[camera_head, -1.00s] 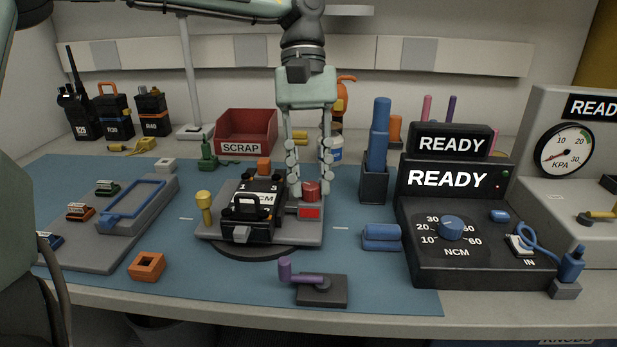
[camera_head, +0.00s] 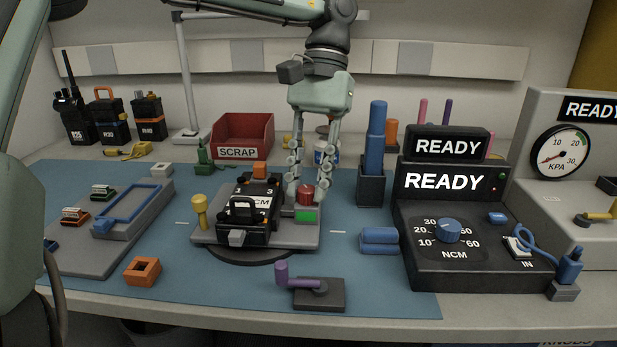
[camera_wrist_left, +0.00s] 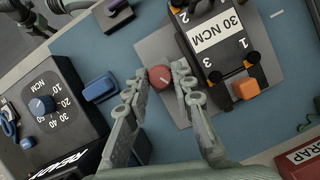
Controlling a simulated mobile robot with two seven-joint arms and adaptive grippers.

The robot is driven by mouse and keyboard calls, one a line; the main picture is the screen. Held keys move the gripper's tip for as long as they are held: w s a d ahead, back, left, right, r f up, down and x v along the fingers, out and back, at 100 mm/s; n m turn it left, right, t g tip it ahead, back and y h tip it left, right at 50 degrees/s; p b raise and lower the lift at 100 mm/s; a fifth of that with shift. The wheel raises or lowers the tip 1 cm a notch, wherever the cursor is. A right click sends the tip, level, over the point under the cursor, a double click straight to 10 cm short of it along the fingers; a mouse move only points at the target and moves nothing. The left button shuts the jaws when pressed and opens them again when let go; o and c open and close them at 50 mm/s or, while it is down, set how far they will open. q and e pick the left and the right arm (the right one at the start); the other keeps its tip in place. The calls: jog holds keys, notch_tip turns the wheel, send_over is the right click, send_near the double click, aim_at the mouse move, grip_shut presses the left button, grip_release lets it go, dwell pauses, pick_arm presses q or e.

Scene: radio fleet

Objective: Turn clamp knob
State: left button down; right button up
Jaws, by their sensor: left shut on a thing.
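The red clamp knob (camera_head: 306,194) stands at the right of the grey fixture plate (camera_head: 282,238), beside the black radio (camera_head: 247,212). My left gripper (camera_head: 306,192) reaches down from above and is shut on the knob. In the left wrist view the knob (camera_wrist_left: 160,77) sits between the fingertips of the gripper (camera_wrist_left: 160,74), with a thin pale mark on top. The indicator (camera_head: 306,216) in front of the knob is green. The radio, labelled "30 NCM", lies on the fixture. My right gripper is not in view.
The black NCM console (camera_head: 455,215) shows READY. A red SCRAP bin (camera_head: 243,136) stands behind.

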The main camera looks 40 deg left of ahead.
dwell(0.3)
pick_arm(q)
jog(key=c, duration=1.3)
grip_release()
jog(key=shift+w+r, duration=0.1)
jog(key=v, duration=1.1)
jog(key=shift+w+r, duration=0.1)
jog(key=shift+r, duration=0.3)
